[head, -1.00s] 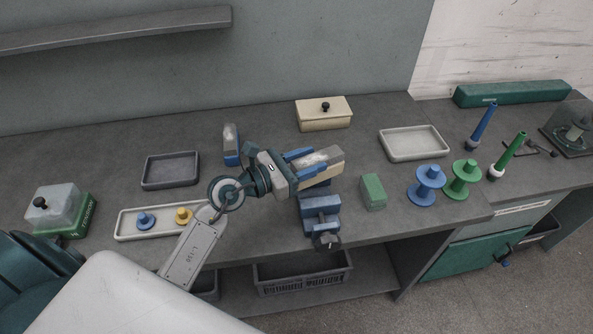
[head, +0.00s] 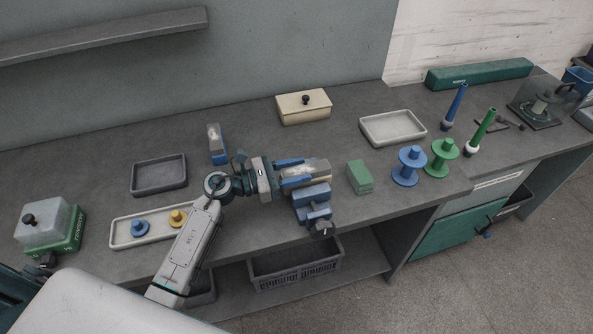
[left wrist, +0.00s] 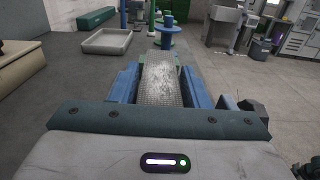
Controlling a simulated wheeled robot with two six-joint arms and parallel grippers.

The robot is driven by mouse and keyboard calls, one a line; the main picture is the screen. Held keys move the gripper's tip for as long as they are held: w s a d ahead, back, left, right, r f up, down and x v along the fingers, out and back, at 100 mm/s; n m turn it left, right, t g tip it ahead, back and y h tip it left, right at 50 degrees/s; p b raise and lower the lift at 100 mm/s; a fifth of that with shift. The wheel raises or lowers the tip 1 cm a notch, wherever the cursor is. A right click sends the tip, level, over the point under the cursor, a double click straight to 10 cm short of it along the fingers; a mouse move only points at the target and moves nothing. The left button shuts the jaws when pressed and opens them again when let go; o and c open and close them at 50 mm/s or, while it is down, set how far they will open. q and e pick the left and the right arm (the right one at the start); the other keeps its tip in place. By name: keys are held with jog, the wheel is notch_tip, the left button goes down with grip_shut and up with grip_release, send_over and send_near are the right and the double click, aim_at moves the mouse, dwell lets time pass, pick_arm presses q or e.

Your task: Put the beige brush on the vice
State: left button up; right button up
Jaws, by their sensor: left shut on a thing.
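The beige brush (head: 318,168) has a grey, worn-looking upper face and a beige side. My left gripper (head: 304,174) is shut on it, with a blue finger along each side. In the left wrist view the brush (left wrist: 160,82) points straight ahead between the fingers. The blue vice (head: 313,200) stands at the bench's front edge, its dark handle toward the front. The brush is at the back side of the vice's top, and the near finger overlaps the vice. I cannot tell whether the brush touches it. My right gripper is not in view.
A green block (head: 360,177) stands just right of the vice, with blue (head: 408,166) and green (head: 440,157) spools beyond. A blue-based brush (head: 216,144) stands behind my left wrist. A beige lidded box (head: 303,108) and a pale tray (head: 392,128) lie farther back.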

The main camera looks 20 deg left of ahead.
pick_arm(q)
jog(key=shift+f, duration=0.6)
jog(key=o, duration=1)
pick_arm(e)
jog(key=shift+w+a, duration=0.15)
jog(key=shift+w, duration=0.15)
pick_arm(q)
jog(key=shift+r, duration=0.1)
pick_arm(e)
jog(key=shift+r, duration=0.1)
pick_arm(q)
jog(key=b+v, duration=0.4)
jog(key=v, duration=0.6)
jog(key=shift+s+a+b, duration=0.2)
jog(key=shift+b, duration=0.1)
jog(key=shift+s+a, duration=0.45)
jog(key=shift+a, duration=0.15)
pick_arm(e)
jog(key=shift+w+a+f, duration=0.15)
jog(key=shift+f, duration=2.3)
